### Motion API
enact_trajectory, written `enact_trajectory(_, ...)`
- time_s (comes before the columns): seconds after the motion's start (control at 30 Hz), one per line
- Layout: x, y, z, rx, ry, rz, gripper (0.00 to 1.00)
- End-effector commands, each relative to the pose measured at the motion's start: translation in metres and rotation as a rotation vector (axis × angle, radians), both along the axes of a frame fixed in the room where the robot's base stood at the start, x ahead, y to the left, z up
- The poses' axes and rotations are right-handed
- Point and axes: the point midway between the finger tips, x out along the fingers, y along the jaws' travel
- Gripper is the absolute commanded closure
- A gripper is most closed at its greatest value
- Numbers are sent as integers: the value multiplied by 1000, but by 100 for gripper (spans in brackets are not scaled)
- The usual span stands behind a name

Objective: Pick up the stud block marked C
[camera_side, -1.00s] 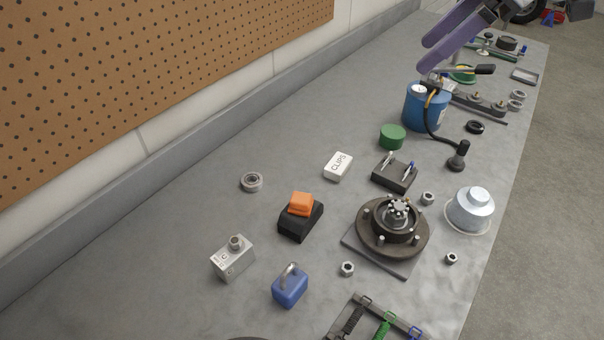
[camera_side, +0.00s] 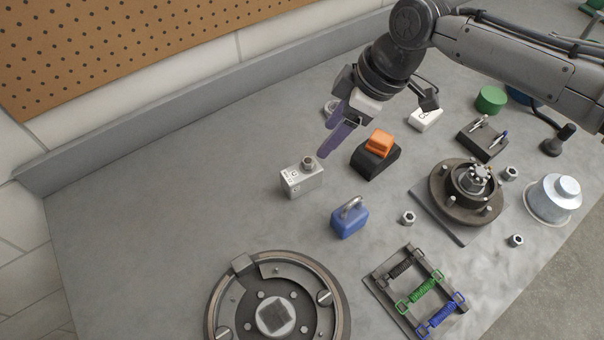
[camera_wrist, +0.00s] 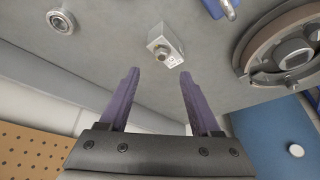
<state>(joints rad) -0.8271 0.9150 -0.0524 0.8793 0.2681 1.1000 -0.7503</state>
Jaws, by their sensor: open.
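The stud block (camera_side: 301,181) is a small light-grey metal block with a round threaded stud on top and dark markings on its side. It stands upright on the grey bench, left of the orange-and-black block. In the wrist view the stud block (camera_wrist: 165,44) lies ahead of the fingertips, between their lines. My gripper (camera_side: 330,140) has purple fingers, and in the side view they are just above and to the right of the stud block. In the wrist view my gripper (camera_wrist: 158,75) is open, with nothing between its fingers and a gap to the block.
A bearing ring (camera_wrist: 61,22) is near. Bench left of the stud block is clear.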

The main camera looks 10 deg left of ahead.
Motion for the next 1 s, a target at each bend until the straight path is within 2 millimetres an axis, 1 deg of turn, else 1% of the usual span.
enact_trajectory(0.03, 0, 3, -9, -1, 1, 0, 36)
enact_trajectory(0.1, 0, 7, -18, -1, 1, 0, 36)
enact_trajectory(0.37, 0, 13, -34, -1, 1, -1, 36)
enact_trajectory(0.63, -2, 27, -69, -1, 1, -1, 36)
enact_trajectory(0.77, -1, 30, -76, 0, 0, -1, 36)
enact_trajectory(0.97, -1, 31, -77, 1, -1, -1, 36)
enact_trajectory(1.0, -1, 31, -77, 1, -1, -1, 38)
